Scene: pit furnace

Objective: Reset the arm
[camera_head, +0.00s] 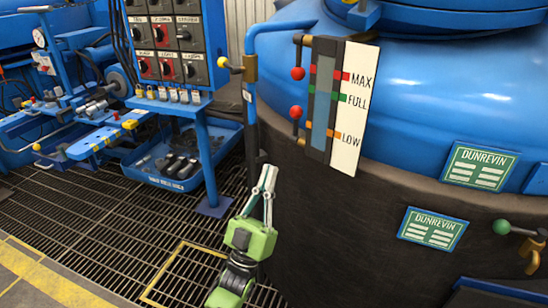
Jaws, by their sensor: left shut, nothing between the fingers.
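My left gripper (267,182) shows in the head view at the lower middle, its fingers pointing up and together. It is shut and empty, in front of the dark lower wall of the big blue furnace (440,75). Its green and black arm comes up from the bottom edge over the grating. The fingertips are below the level gauge (322,100) and its white MAX, FULL, LOW plate (352,108), apart from both. My right gripper is not in view.
A blue control panel (209,40) with a row of padlocks stands at the upper left. A blue tray (195,181) holds dark items below it. A yellow-handled valve (237,67) and a green-knobbed valve (514,230) stick out. Floor grating (90,215) is open at left.

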